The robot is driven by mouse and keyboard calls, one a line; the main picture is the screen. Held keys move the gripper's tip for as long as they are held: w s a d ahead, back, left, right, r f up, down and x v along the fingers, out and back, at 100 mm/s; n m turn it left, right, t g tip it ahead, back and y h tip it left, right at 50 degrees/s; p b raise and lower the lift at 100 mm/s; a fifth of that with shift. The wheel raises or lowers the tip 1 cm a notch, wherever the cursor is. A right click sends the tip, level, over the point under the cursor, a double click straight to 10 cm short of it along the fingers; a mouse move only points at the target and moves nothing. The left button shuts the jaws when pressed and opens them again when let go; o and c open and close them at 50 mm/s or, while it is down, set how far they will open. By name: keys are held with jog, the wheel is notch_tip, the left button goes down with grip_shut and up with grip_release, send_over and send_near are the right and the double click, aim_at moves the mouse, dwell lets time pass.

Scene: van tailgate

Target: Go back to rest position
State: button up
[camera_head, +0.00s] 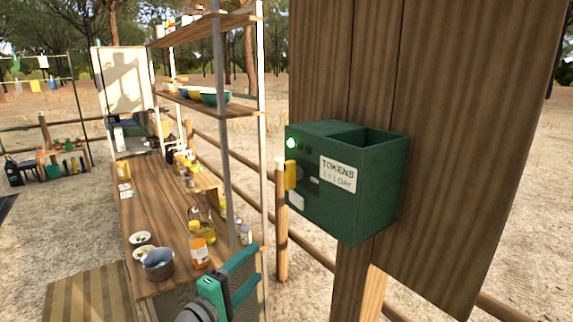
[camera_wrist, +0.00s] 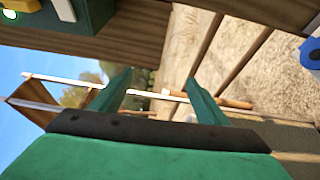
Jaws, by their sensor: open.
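My gripper (camera_head: 246,270) shows at the bottom middle of the head view, with green fingers spread apart and nothing between them. It is below and to the left of the green token box (camera_head: 372,200), apart from it. In the wrist view my gripper (camera_wrist: 160,95) also shows its two green fingers apart and empty. The token box is mounted on a brown wooden board (camera_head: 450,150), carries a "TOKENS 1=1 DAY" label, a lit green light and a yellow piece (camera_head: 290,175) on its left face. A corner of the box shows at the wrist view's top left (camera_wrist: 95,12).
A wooden counter (camera_head: 160,215) to the left holds bowls, a grey pot (camera_head: 157,264), an orange-labelled jar (camera_head: 199,254) and bottles. A shelf rack (camera_head: 245,113) with bowls rises behind my gripper. A wooden fence post (camera_head: 281,240) stands below the box. Open sandy ground lies beyond.

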jog(key=s+d+f+n+y, duration=0.1)
jog(key=s+f+y, duration=0.1)
jog(key=f, duration=0.7)
jog(key=s+d+f+y, duration=0.1)
jog(key=s+f+y, duration=0.15)
jog(key=f, duration=0.55)
jog(key=s+d+f+m+y, duration=0.2)
jog(key=s+f+y, duration=0.2)
jog(key=s+f, duration=0.9)
jog(key=s+d+r+m, duration=0.2)
jog(key=s+m, duration=0.3)
jog(key=s, duration=1)
jog(key=s+d+r+m, duration=0.2)
jog(key=s+m, duration=0.4)
jog(key=s, duration=0.9)
jog(key=shift+d+y, duration=0.35)
jog(key=shift+d, duration=0.25)
jog(key=shift+w, duration=0.1)
